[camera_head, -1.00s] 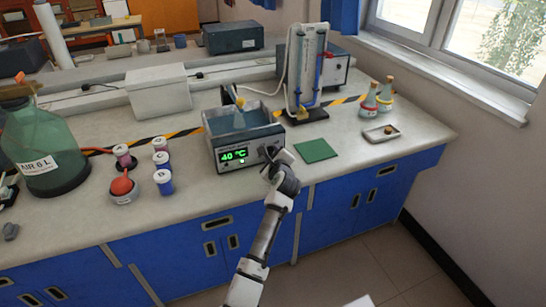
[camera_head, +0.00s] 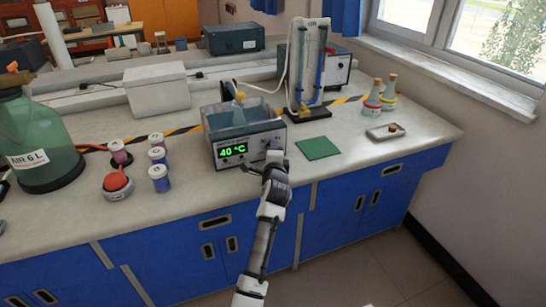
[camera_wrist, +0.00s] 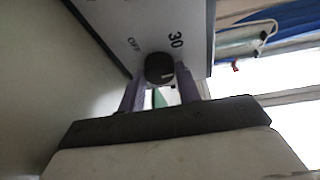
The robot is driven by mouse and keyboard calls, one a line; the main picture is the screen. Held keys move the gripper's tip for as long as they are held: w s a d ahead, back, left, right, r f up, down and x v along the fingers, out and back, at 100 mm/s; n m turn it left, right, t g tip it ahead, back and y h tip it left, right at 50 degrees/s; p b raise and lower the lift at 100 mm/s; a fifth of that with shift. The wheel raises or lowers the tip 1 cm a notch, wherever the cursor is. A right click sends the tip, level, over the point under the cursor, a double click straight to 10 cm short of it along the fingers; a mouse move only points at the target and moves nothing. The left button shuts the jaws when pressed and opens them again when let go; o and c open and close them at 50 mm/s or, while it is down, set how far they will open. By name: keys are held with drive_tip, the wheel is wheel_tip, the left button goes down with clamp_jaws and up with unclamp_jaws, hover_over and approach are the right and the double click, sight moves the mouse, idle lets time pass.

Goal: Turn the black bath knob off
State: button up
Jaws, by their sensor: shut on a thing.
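The water bath (camera_head: 236,140) stands near the front edge of the bench, its green display reading 40 °C. In the wrist view its light front panel (camera_wrist: 165,28) shows the marks "OFF" and "30". The black bath knob (camera_wrist: 159,68) sits on that panel with a pale pointer line on its face. My gripper (camera_wrist: 160,85) has one finger on each side of the knob and is shut on it. In the head view my gripper (camera_head: 274,158) is at the right end of the bath's front and hides the knob.
A green mat (camera_head: 318,148) lies just right of the bath. Several small jars (camera_head: 159,172) and a large green bottle (camera_head: 38,145) stand to the left. A glass apparatus (camera_head: 308,70) stands behind. Two conical flasks (camera_head: 374,97) and a small tray (camera_head: 385,132) are at the right.

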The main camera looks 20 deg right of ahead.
idle(0.4)
drive_tip(key=o, duration=1)
drive_tip(key=b+v, duration=0.2)
drive_tip(key=v, duration=1.1)
drive_tip(key=shift+s+a+f+b, duration=0.1)
drive_tip(key=shift+s+a+b, duration=0.05)
drive_tip(key=shift+s+b, duration=0.2)
